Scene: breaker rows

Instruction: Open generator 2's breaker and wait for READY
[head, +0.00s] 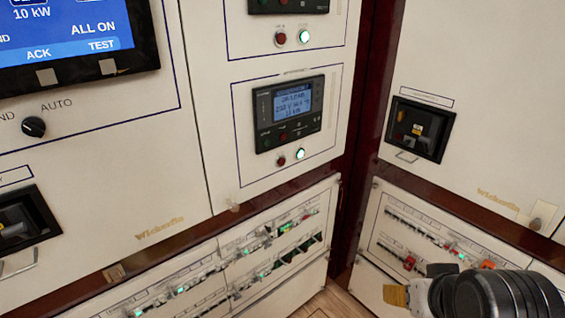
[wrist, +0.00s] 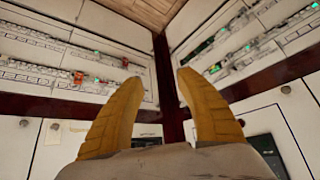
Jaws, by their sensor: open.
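My gripper (head: 395,295) is low at the right in the head view, in front of the lower right breaker panel. In the wrist view its two yellow fingers (wrist: 160,80) are spread with nothing between them. A recessed dark breaker unit (head: 418,130) with a wire handle below is on the right cabinet; its label is too small to read. A similar unit (head: 22,222) is at the left edge, partly cut off. A controller with a lit blue screen (head: 294,106) is on the middle cabinet, with red and green lamps below. I cannot tell which breaker is generator 2's, and I read no READY.
Rows of small breakers with green lights (head: 265,235) line the lower middle panel. The lower right panel (head: 385,262) has more rows, with red parts. A large blue display (head: 65,35) and a HAND/AUTO knob (head: 34,127) are at left. The cabinets meet in a dark red corner (head: 362,110).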

